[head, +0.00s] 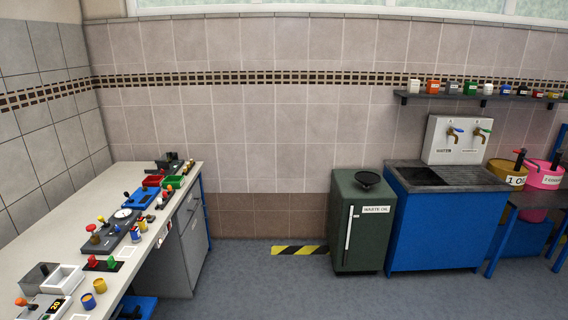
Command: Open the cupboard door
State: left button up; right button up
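A dark green cupboard (355,255) labelled "WASTE OIL" stands on the floor against the tiled wall, right of centre. Its front door looks shut. A long white upright handle (348,228) is on the left part of its front. A black round funnel or dish (367,178) sits on its top. A grey cabinet (185,245) with a door and a drawer front is under the bench at the left; it also looks shut. I cannot tell from the view alone which one the task means. Neither of my grippers is in view.
A long workbench (72,235) with several tools and bins runs along the left. A blue sink unit (435,232) stands right beside the green cupboard. Black and yellow floor tape (299,250) lies left of the cupboard. The grey floor (270,290) in front is clear.

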aim_at(194, 240)
jog(key=i, duration=2)
jog(key=u, duration=0.55)
jog(key=i, duration=2)
jog(key=u, duration=0.75)
jog(key=i, duration=0.8)
jog(key=u, duration=0.05)
